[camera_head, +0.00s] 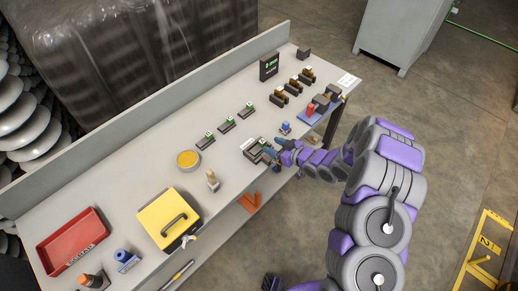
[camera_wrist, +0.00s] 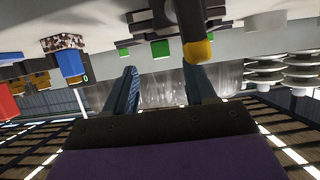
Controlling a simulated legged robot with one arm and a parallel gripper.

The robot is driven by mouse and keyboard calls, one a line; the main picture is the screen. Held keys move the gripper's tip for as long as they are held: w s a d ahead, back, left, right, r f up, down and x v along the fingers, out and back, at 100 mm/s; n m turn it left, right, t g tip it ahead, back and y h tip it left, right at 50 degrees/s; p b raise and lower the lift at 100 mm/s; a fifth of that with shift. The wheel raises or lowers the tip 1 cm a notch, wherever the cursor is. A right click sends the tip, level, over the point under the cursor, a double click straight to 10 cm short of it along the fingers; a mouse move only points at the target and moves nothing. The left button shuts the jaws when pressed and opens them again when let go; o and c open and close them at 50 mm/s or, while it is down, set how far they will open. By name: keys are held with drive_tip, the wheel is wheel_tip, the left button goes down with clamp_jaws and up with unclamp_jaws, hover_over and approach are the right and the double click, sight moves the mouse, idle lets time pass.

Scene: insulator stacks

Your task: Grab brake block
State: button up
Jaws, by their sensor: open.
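My gripper (camera_head: 274,152) is at the front edge of the grey workbench, close beside a dark block with a light and green top (camera_head: 255,147). In the wrist view my gripper (camera_wrist: 160,88) has its two blue fingers apart, with nothing seen held between them. A dark rod-like part with a yellow tip (camera_wrist: 197,48) is close by the right finger; I cannot tell whether they touch. Several dark blocks with green tops (camera_head: 227,124) stand in a row behind, and green ends (camera_wrist: 160,49) show in the wrist view. I cannot tell which of these is the brake block.
The workbench (camera_head: 120,170) also holds a yellow case (camera_head: 168,218), a red tray (camera_head: 72,242), a round yellow dish (camera_head: 188,159) and a black box (camera_head: 269,66). Blocks with brown tops (camera_head: 293,88) and a blue-based red item (camera_head: 310,110) stand to the right.

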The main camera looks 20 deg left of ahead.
sight(264, 142)
drive_tip(key=shift+b+x, duration=0.75)
drive_tip(key=shift+x, duration=1.95)
drive_tip(key=shift+s+r, duration=0.1)
clamp_jaws()
